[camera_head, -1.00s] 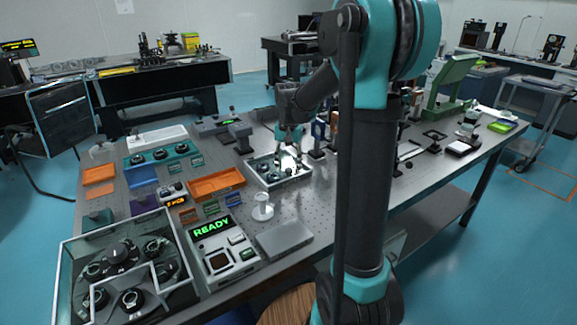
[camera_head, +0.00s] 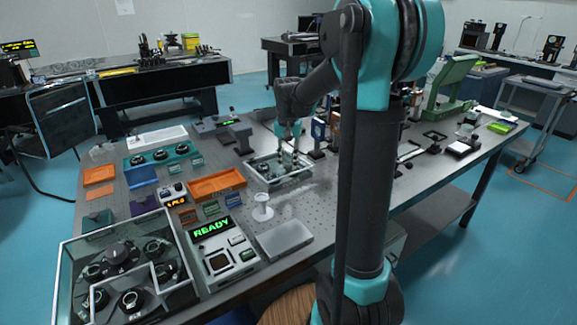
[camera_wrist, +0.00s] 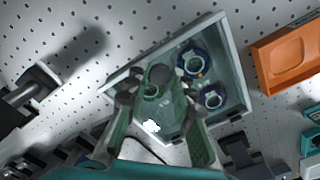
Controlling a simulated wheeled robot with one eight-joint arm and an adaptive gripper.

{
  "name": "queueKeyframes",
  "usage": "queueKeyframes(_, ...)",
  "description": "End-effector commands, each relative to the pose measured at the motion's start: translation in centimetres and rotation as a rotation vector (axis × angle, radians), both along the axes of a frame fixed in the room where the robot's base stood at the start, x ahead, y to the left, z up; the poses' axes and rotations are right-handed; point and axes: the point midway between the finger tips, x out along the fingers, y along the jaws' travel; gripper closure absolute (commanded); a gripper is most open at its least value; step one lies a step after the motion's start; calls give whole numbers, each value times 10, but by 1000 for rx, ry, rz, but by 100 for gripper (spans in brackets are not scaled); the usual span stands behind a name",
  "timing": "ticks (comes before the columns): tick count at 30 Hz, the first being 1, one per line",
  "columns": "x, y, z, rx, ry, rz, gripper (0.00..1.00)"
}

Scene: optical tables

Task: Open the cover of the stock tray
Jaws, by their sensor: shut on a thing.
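The stock tray (camera_head: 262,178) is a shallow pale-framed tray on the middle of the perforated table, with several dark ring-shaped parts inside. In the wrist view the tray frame (camera_wrist: 222,50) lies tilted below my gripper (camera_wrist: 158,92), and the parts show inside it. My gripper (camera_head: 290,143) is over the tray, its fingers closed around a small dark round knob (camera_wrist: 160,75), which looks like the handle of the clear cover. The cover is see-through, so its edges and how far it is raised are hard to tell.
An orange tray (camera_head: 216,184) lies just left of the stock tray, also in the wrist view (camera_wrist: 288,55). A white small stand (camera_head: 262,208) and a grey flat box (camera_head: 285,240) are in front. Dark optical mounts (camera_head: 317,150) stand close on the right.

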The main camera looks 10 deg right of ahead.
Motion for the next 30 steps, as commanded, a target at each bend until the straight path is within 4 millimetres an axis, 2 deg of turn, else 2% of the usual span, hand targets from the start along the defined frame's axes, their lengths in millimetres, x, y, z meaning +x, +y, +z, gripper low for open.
queueKeyframes(8,21,9,37,4,-9,3,100)
queueKeyframes(18,57,27,78,8,-9,6,100)
queueKeyframes(30,113,52,106,8,-9,7,100)
